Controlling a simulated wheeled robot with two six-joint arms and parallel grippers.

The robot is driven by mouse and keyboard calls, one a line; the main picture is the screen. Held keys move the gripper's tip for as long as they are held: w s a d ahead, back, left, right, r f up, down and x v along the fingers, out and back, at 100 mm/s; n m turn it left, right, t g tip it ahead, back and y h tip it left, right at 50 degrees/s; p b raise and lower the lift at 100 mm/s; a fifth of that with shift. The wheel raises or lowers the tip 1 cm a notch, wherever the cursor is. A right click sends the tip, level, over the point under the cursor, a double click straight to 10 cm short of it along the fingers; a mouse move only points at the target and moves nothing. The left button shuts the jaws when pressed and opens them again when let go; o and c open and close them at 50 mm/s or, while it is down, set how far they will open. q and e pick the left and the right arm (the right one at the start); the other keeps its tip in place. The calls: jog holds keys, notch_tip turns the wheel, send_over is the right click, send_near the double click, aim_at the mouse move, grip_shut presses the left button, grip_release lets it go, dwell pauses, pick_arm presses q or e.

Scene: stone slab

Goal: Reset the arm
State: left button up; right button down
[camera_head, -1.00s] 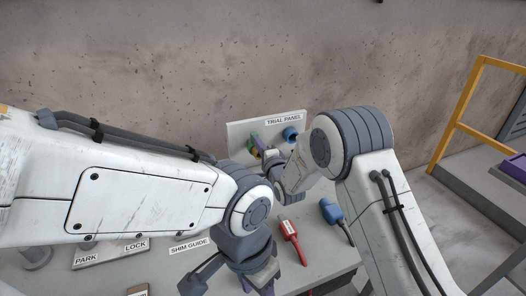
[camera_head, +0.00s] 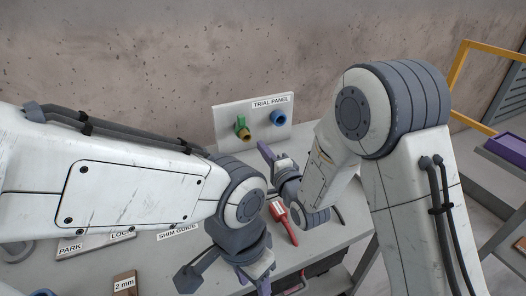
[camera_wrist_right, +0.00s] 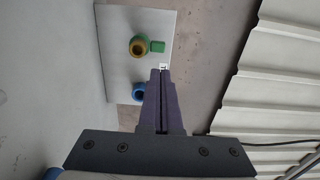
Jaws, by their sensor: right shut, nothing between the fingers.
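My right arm reaches in from the right in the head view. Its gripper (camera_head: 266,152) has purple fingers and is in front of the trial panel, apart from it. In the right wrist view the fingers (camera_wrist_right: 161,72) are pressed together with nothing between them. My left arm comes in from the left. Its gripper (camera_head: 264,285) points down over the table near the front, partly hidden by its own wrist, so its opening is unclear.
The upright trial panel (camera_head: 225,119) carries a yellow fitting with a green handle (camera_head: 242,128) and a blue fitting (camera_head: 278,118). A 2 mm block (camera_head: 124,284) and labelled plates are at the left. A yellow railing (camera_head: 462,62) stands right.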

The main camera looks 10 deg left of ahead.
jog(key=s+d+n+g+h, duration=0.2)
jog(key=s+d+n+g, duration=0.2)
jog(key=s, duration=0.7)
jog(key=s+d+n+g+h+p, duration=0.1)
jog(key=s+d+n+g+h, duration=0.2)
jog(key=s+n+g, duration=0.3)
jog(key=s+d+n+g+h+p, duration=0.1)
jog(key=s+d+n+g+h, duration=0.2)
jog(key=s+n, duration=0.6)
jog(key=s+d+g, duration=0.1)
jog(key=s+g, duration=0.1)
jog(key=s, duration=0.6)
jog(key=shift+d+f, duration=0.15)
jog(key=shift+d, duration=0.25)
